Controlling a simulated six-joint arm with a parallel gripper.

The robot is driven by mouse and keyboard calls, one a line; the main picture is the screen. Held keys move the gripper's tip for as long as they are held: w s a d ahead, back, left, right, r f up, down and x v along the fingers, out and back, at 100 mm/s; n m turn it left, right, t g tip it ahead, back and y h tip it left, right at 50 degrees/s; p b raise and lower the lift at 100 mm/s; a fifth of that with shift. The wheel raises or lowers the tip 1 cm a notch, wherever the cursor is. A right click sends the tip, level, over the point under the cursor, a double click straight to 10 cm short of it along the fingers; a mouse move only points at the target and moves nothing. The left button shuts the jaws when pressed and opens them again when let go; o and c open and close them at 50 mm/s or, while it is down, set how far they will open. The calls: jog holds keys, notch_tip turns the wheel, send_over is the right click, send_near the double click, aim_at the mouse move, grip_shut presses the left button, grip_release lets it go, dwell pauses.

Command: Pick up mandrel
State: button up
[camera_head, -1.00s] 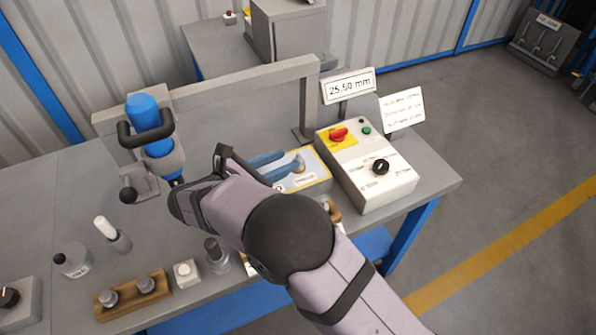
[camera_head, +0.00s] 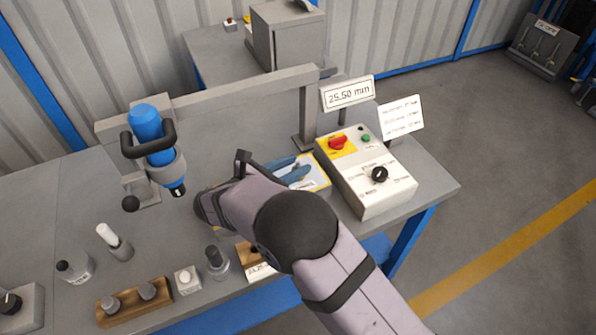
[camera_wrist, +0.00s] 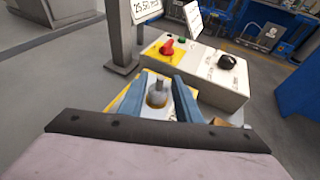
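A grey metal piece with a narrow neck and wider base, probably the mandrel (camera_wrist: 157,96), stands upright on a yellow-edged plate (camera_wrist: 150,76) in the wrist view. My gripper (camera_wrist: 158,92) has its two blue fingers on either side of this piece. A gap seems to show between the piece and each finger, so the fingers look open around it. In the head view my gripper (camera_head: 291,170) is over the same plate (camera_head: 322,183), left of the control box. My arm hides much of the fingers and the piece there.
A white control box (camera_head: 366,178) with a red knob stands right of the plate. A blue tool in a holder (camera_head: 150,130) stands at left. A grey crossbar (camera_head: 240,90) runs behind.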

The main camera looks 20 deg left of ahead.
jog(key=shift+x, duration=0.9)
jog(key=shift+s, duration=0.1)
jog(key=shift+f, duration=0.1)
grip_shut()
notch_tip(320, 180, up, 10)
jog(key=shift+r+b, duration=0.1)
jog(key=shift+b, duration=0.3)
